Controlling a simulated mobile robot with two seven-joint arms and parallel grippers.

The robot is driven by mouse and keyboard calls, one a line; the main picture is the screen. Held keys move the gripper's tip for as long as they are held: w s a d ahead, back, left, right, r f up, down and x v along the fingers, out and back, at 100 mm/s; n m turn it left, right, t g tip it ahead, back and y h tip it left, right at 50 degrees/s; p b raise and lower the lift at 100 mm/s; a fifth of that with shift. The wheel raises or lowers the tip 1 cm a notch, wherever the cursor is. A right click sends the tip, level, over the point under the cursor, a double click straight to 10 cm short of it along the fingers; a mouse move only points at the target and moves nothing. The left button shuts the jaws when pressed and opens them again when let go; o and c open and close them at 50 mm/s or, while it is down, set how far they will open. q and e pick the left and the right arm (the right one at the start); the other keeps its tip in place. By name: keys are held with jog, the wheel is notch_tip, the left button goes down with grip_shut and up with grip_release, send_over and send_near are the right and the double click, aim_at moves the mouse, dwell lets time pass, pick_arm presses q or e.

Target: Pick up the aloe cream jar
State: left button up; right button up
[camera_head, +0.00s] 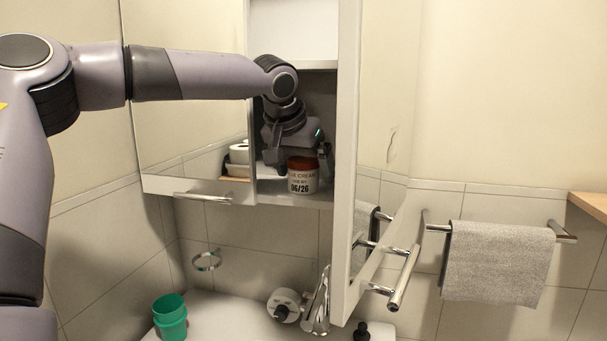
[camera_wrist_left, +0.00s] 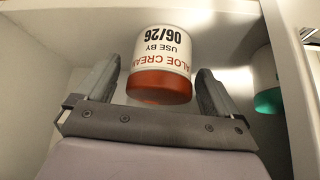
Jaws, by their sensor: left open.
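The aloe cream jar (camera_head: 302,183) is white with a red lid and the print "06/26". It stands upright on the shelf of the open wall cabinet (camera_head: 290,200), near the front edge. My left gripper (camera_head: 299,162) reaches into the cabinet and is open around the jar. In the left wrist view the jar (camera_wrist_left: 165,52) appears upside down between the two spread fingers of the gripper (camera_wrist_left: 158,88), with a gap visible on each side. My right gripper is not in view.
An open mirrored door (camera_head: 375,130) stands right of the cabinet opening; another mirrored panel (camera_head: 195,110) is to the left. A white and green item (camera_wrist_left: 267,85) is beside the jar in the wrist view. Below are a green cup (camera_head: 170,318) and a faucet (camera_head: 318,305).

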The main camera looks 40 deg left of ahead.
aim_at(303, 159)
pick_arm(q)
jog(key=c, duration=1.1)
jog(key=shift+r, duration=0.15)
jog(key=shift+r, duration=0.65)
jog(key=shift+s+d+r, duration=0.1)
jog(key=shift+s+r, duration=0.1)
jog(key=shift+r, duration=0.8)
jog(key=s+d+b, duration=0.2)
jog(key=s, duration=0.6)
jog(key=s+d+b, duration=0.2)
jog(key=s+d, duration=0.1)
jog(key=s, duration=0.5)
jog(key=shift+s+b, duration=0.35)
jog(key=shift+s, duration=0.05)
